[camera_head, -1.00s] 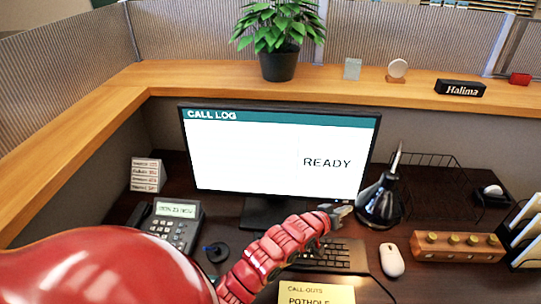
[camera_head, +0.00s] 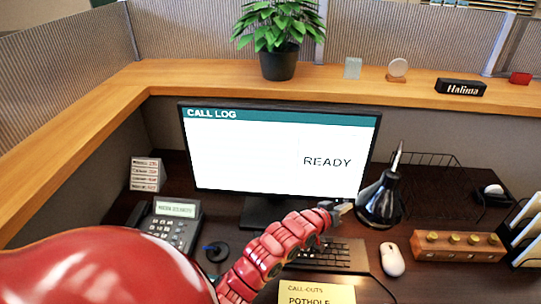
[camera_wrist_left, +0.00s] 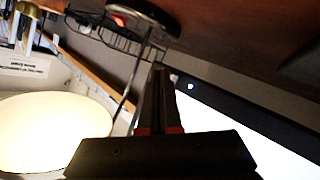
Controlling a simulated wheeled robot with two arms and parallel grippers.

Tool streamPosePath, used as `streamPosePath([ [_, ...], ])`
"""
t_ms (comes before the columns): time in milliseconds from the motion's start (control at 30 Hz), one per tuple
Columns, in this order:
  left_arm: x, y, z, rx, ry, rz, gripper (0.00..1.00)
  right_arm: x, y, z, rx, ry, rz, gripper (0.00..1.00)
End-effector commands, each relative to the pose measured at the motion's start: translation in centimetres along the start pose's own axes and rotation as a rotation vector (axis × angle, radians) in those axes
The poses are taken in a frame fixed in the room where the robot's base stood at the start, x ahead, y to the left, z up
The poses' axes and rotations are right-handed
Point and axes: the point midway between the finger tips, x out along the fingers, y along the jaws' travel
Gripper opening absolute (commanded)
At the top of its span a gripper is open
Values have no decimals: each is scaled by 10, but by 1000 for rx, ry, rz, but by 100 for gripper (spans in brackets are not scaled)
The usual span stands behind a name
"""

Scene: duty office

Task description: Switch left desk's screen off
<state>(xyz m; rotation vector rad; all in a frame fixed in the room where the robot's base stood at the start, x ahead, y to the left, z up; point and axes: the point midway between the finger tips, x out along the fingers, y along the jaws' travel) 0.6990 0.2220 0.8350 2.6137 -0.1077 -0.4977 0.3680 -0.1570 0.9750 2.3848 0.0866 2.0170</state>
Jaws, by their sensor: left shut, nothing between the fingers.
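The desk's screen (camera_head: 270,155) is lit, showing "CALL LOG" and "READY". My left gripper (camera_head: 346,208) is shut and empty, at the screen's lower right corner, between it and the black desk lamp (camera_head: 381,202). In the left wrist view the shut fingers (camera_wrist_left: 157,75) point beside the screen's dark bezel (camera_wrist_left: 235,112), with the bright screen at the right. A small light spot (camera_wrist_left: 190,86) shows on the bezel, just right of the fingertips. I cannot tell whether the fingers touch the screen. My right gripper is not in view.
The lamp's glowing head (camera_wrist_left: 50,130) is close on the left in the wrist view. A keyboard (camera_head: 335,256), a white mouse (camera_head: 392,259) and a phone (camera_head: 172,222) lie in front of the screen. A wire tray (camera_head: 440,180) stands behind the lamp.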

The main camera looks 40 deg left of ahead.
Motion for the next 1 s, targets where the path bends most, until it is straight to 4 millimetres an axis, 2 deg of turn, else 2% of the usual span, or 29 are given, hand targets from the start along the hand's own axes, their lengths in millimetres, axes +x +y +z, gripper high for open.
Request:
streamPosePath([
  [767,4,-4,-2,0,0,-2,0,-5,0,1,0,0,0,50],
  [1000,1,-2,-2,0,-2,-2,0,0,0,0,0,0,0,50],
])
